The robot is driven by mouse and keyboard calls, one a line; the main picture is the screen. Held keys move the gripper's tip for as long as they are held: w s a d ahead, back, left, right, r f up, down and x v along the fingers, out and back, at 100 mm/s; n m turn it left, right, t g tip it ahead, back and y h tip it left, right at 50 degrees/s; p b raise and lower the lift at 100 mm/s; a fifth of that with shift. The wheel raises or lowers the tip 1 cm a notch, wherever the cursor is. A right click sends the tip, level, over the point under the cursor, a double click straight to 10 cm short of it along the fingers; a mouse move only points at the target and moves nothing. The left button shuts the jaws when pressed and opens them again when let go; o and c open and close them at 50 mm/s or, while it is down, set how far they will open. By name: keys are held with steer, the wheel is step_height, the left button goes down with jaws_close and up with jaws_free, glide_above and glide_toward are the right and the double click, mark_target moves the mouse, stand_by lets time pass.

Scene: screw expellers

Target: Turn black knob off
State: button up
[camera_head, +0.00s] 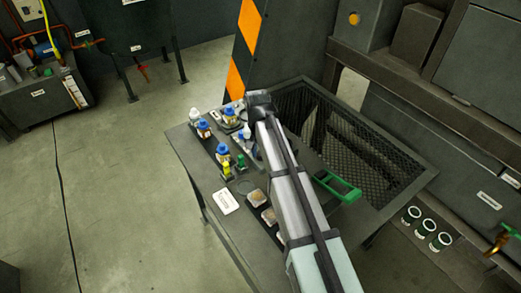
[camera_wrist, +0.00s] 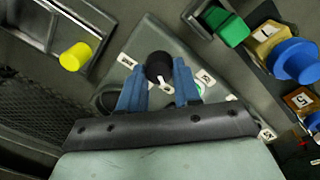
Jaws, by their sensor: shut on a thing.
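The black knob (camera_wrist: 158,65) shows in the wrist view on a grey panel plate (camera_wrist: 145,38) with small white labels around it. It has a white pointer mark on its near side. My gripper (camera_wrist: 160,74) has its two blue fingers on either side of the knob, and they are shut on it. In the head view my arm reaches over the table and my gripper (camera_head: 246,146) is partly hidden beside the arm. The knob cannot be made out there.
A green block (camera_wrist: 226,27), a blue-capped part (camera_wrist: 294,60) and a yellow cylinder (camera_wrist: 76,56) are near the gripper.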

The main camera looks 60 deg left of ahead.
steer(key=o, duration=1.1)
steer(key=shift+c, duration=0.2)
steer(key=shift+r, duration=0.1)
step_height(320, 180, up, 14)
steer(key=shift+s+a, duration=0.2)
steer(key=shift+s, duration=0.05)
steer(key=shift+f, duration=0.2)
